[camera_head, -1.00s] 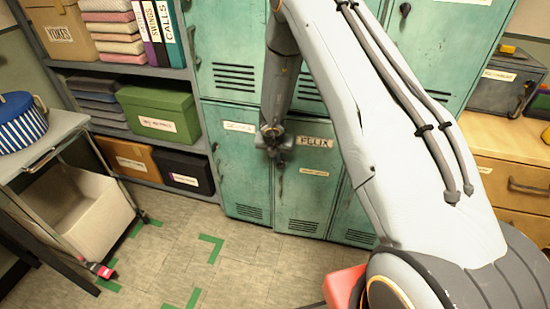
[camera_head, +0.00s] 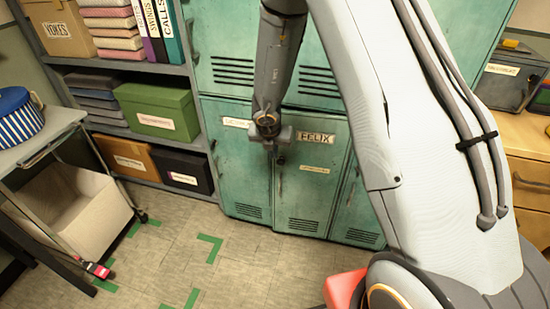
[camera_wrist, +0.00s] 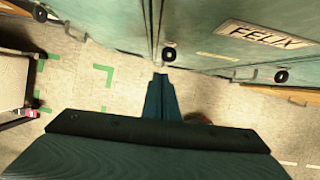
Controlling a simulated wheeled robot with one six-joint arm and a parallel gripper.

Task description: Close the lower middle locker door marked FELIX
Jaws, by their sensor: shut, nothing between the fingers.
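The lower middle locker door marked FELIX (camera_head: 308,190) is teal, with a name label (camera_head: 317,138) near its top. It looks flush or nearly flush with its neighbours; I cannot tell if it is fully shut. In the wrist view the FELIX door (camera_wrist: 235,40) fills the upper right, with a dark seam on its left side. My gripper (camera_head: 270,145) is shut and empty, in front of the door's upper left part near the seam. In the wrist view its fingers (camera_wrist: 161,85) point toward the seam. I cannot tell whether they touch the door.
The lower left locker door (camera_head: 238,170) stands beside it, and a shelf with a green box (camera_head: 160,112) is further left. A trolley (camera_head: 50,140) stands at the left, a wooden drawer unit (camera_head: 530,170) at the right. The floor (camera_head: 235,270) before the lockers is clear.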

